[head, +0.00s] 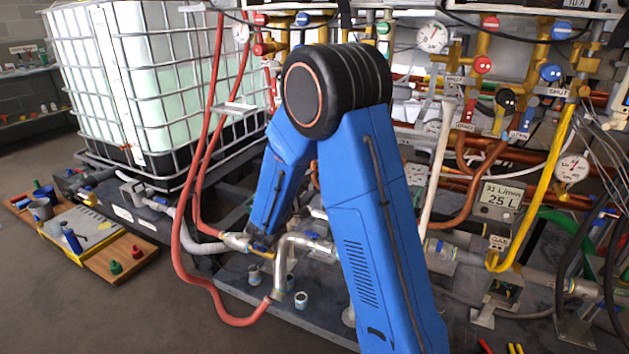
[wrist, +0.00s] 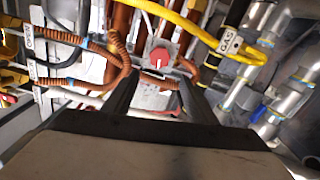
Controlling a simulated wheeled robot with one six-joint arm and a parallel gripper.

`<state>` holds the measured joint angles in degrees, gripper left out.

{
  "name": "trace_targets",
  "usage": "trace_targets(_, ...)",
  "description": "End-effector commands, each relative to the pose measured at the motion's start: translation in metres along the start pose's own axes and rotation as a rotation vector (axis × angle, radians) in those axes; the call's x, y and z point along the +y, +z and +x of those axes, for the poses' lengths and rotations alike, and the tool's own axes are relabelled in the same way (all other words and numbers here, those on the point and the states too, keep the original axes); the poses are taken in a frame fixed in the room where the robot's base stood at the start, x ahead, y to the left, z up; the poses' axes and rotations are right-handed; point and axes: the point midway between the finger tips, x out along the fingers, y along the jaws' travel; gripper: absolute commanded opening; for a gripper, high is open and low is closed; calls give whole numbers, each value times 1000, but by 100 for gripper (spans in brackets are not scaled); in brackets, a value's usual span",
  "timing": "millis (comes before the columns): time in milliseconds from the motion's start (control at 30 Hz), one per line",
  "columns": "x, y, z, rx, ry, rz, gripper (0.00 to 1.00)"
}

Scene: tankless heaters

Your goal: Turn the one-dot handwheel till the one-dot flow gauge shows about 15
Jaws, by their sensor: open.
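In the wrist view a round red knob (wrist: 160,57) with a white mark sits just beyond my fingertips, between them in the picture. It may be the one-dot handwheel, but no dot can be made out. My gripper (wrist: 160,84) is open and empty, its two dark fingers apart. In the head view my blue arm hides the gripper and this knob. A grey digital display (head: 503,198) at the right reads about 31 L/min and 25 L. I cannot tell whether it is the one-dot flow gauge.
Copper and brass pipes with red, blue and black knobs crowd the right. A yellow gas hose (head: 545,185) also shows in the wrist view (wrist: 195,28). A caged white tank (head: 150,80) stands left. Red hoses (head: 181,235) loop to the floor. Open floor lies at lower left.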

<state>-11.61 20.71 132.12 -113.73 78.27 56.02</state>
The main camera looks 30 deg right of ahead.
Motion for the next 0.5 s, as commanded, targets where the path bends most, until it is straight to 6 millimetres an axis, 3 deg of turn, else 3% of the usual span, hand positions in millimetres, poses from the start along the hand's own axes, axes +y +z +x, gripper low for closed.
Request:
trace_targets(200, -1, 0, -15, 1, -1, -1, 52)
trace_targets(500, -1, 0, -16, 0, -1, -1, 52)
